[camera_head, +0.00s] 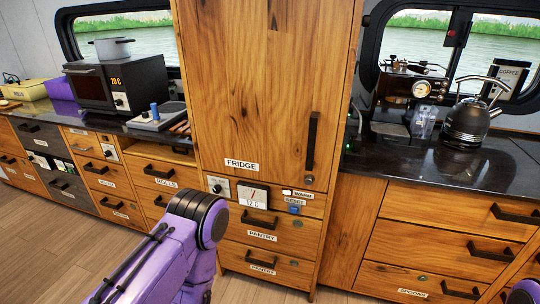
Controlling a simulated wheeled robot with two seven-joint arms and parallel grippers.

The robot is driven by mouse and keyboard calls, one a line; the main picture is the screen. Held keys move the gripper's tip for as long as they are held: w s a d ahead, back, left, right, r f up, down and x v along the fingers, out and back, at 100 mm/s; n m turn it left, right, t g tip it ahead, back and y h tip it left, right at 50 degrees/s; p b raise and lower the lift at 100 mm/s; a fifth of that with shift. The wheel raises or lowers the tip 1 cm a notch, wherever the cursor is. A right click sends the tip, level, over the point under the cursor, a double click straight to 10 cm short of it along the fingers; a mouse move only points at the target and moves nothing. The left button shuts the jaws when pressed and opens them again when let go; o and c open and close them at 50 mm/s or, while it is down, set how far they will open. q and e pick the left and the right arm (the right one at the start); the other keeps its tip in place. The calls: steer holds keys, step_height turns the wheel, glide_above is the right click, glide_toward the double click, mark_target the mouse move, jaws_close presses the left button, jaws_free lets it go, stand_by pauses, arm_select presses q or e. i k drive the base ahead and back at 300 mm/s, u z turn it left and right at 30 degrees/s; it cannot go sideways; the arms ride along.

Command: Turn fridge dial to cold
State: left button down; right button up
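The fridge (260,85) is a tall wooden cabinet in the middle of the head view, with a black vertical handle and a FRIDGE label. Its door looks shut. Below it, a small dark knob on a pale plate (218,185) sits at the left of the control strip, partly close above my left arm's bend. A gauge (254,195) beside it reads 12 C. At the right are a WARM label (303,195) and a blue RESET button (294,209). My purple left arm bends in front of the lower cabinet; its gripper is out of view. My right gripper is also out of view.
Pantry drawers (262,238) lie below the strip. A microwave (110,84) with its own knob stands on the left counter. A kettle (468,118) and coffee machine (405,88) stand on the right counter. Wooden floor (50,235) is clear at lower left.

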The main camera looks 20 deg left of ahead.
mark_target(217, 188)
steer(key=u, duration=1.15)
steer(key=k, duration=0.55)
steer(key=z, duration=0.45)
steer(key=i, duration=1.15)
steer(key=u, duration=0.15)
